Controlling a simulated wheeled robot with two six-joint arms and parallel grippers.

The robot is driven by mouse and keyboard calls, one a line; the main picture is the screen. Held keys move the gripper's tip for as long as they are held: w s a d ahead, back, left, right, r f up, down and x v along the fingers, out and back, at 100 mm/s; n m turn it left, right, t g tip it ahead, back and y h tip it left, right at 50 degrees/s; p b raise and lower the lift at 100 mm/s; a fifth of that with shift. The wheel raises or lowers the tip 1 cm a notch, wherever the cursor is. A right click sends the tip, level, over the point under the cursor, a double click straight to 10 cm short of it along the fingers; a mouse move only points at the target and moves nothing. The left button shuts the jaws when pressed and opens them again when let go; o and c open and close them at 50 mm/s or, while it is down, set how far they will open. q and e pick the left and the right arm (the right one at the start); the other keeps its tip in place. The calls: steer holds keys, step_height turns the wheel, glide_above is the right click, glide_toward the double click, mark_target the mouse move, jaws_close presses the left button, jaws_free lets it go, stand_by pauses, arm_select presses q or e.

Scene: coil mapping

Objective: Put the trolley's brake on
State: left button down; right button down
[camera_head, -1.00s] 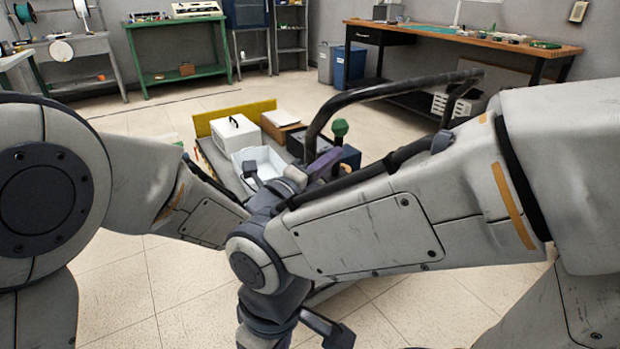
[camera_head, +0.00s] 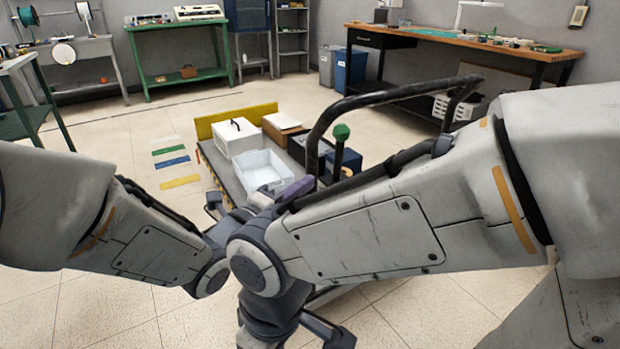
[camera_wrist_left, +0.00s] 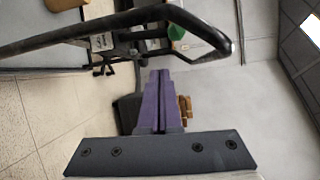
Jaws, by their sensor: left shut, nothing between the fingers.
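The trolley (camera_head: 224,176) is a low, loaded platform with a tall black push handle (camera_head: 385,96). A green knob (camera_head: 341,132) on a dark upright lever (camera_head: 338,160) stands at its handle end. The knob also shows in the left wrist view (camera_wrist_left: 176,32), beside the black handle bar (camera_wrist_left: 95,30). My left gripper (camera_head: 303,184) has purple fingers, shut with nothing between them; they also show in the left wrist view (camera_wrist_left: 160,75). They are lower and left of the knob, with a visible gap. My right arm hides much of the left wrist.
The trolley carries a white box (camera_head: 232,140), a pale open bin (camera_head: 262,172) and a brown carton (camera_head: 281,125), with a yellow board (camera_head: 235,118) at its far side. Coloured floor strips (camera_head: 172,162) lie left of it. Workbenches line the walls.

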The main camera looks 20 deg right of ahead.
arm_select(q)
steer(key=s+a+f+n+g+y, duration=0.2)
steer(key=s+a+f+n+y, duration=0.2)
steer(key=a+f+n+y, duration=0.6)
steer(key=s+a+f+n+g+y, duration=0.1)
steer(key=s+a+n+g, duration=0.3)
steer(key=s, duration=0.5)
steer(key=s+a+f+n+g+y, duration=0.1)
steer(key=s+a+n+g+y, duration=0.1)
steer(key=s+a+n, duration=0.6)
steer(key=shift+s+a+n+g, duration=0.2)
steer(key=shift+s+n+g, duration=0.25)
steer(key=shift+g, duration=0.45)
steer(key=shift+w+d+f, duration=0.1)
